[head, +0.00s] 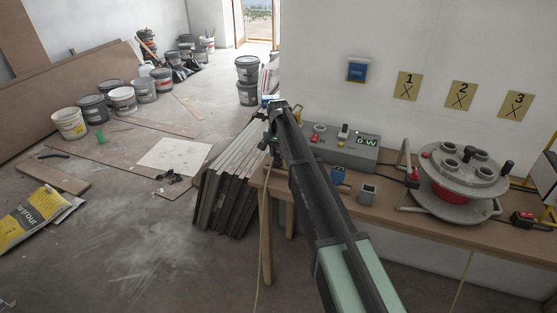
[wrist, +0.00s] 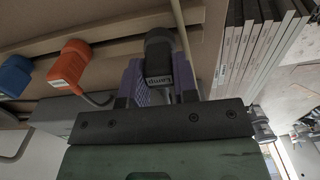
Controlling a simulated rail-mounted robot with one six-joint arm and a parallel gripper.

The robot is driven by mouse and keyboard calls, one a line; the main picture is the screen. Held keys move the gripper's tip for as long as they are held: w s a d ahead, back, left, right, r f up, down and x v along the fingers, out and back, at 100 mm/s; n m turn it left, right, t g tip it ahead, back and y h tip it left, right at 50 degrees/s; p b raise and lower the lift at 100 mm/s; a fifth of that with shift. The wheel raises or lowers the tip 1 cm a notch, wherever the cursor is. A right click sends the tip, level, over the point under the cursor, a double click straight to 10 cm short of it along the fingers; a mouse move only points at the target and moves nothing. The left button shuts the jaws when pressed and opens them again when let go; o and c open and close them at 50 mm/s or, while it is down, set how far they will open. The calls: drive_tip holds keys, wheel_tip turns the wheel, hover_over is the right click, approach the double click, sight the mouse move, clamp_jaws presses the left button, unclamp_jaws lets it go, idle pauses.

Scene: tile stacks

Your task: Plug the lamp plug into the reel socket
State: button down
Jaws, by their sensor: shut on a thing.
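In the wrist view my gripper (wrist: 160,84) is shut on a black plug labelled "Lamp" (wrist: 159,58), held between its purple finger pads. A pale cord-like line (wrist: 184,42) runs beside the plug; I cannot tell whether it joins it. In the head view my gripper (head: 274,128) is at the far end of the arm, by the bench's left end, and the plug is hard to make out. The cable reel (head: 463,172) stands on the right of the bench, well apart from my gripper. Several round grey sockets (head: 487,174) stick up from its top.
A grey meter box (head: 345,152) reads 0 W. The wrist view shows an orange plug (wrist: 70,65). Leaning panels (head: 226,188) stand left of the bench. Red-and-black connectors (head: 524,218) flank the reel.

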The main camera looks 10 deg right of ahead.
drive_tip(key=shift+r+p, duration=1.45)
drive_tip(key=shift+r, duration=0.3)
